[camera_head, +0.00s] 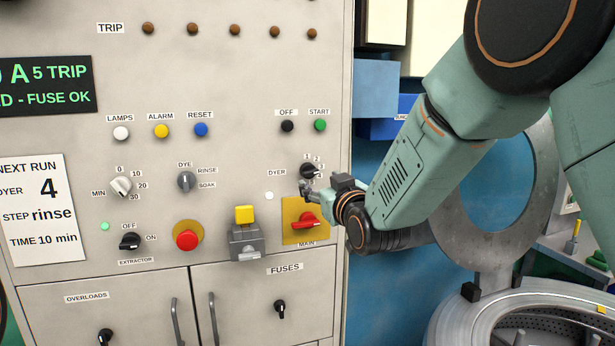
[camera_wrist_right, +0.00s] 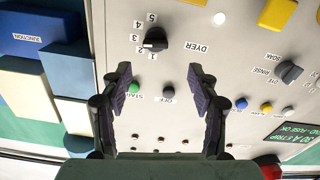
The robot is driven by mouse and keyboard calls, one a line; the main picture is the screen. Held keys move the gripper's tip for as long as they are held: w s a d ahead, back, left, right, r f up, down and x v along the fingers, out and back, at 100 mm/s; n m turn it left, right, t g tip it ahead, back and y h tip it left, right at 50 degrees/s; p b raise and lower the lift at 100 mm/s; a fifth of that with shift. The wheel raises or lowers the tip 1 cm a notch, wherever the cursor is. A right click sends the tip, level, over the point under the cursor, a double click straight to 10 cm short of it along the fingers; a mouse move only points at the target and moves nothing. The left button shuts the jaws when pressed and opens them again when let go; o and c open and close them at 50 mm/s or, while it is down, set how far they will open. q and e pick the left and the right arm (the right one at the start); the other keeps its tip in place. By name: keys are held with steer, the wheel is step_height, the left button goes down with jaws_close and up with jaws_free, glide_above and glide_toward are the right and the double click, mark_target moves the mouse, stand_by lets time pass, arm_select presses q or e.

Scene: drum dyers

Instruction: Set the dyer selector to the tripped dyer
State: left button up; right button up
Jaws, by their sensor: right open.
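The dyer selector (camera_head: 308,171) is a small black knob on the grey panel, with numbers around it, partly covered by my right gripper (camera_head: 306,188) in the head view. In the right wrist view the selector (camera_wrist_right: 155,39) lies beyond the open fingertips, with numbers 1 to 5 beside it; which one it points at I cannot tell. My right gripper (camera_wrist_right: 160,72) is open and empty, apart from the knob. The display (camera_head: 45,86) is cut off at the left and reads "5 TRIP" and "FUSE OK". My left gripper is out of view.
The red main switch (camera_head: 306,221) sits just below the selector. The black off button (camera_head: 287,126) and green start button (camera_head: 320,125) are above it. A grey box with a yellow top (camera_head: 245,240) juts out lower left. Blue boxes (camera_head: 377,88) stand right of the panel.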

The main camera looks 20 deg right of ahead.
mark_target(311, 174)
steer(key=w, duration=0.3)
steer(key=w+d+p, duration=0.1)
steer(key=w, duration=0.2)
steer(key=shift+w+d+f, duration=0.1)
steer(key=shift+f, duration=0.1)
steer(key=shift+w+a+p, duration=0.2)
steer(key=shift+w+p, duration=0.1)
steer(key=shift+p, duration=0.05)
steer(key=shift+w+a+r, duration=0.1)
steer(key=shift+w+a, duration=0.2)
steer(key=shift+a, duration=0.05)
steer(key=shift+d, duration=0.3)
steer(key=shift+w+d, duration=0.1)
steer(key=shift+c, duration=1.1)
steer(key=shift+a, duration=0.3)
steer(key=c, duration=0.4)
steer(key=shift+d, duration=0.15)
steer(key=c, duration=0.3)
steer(key=shift+c, duration=1.2)
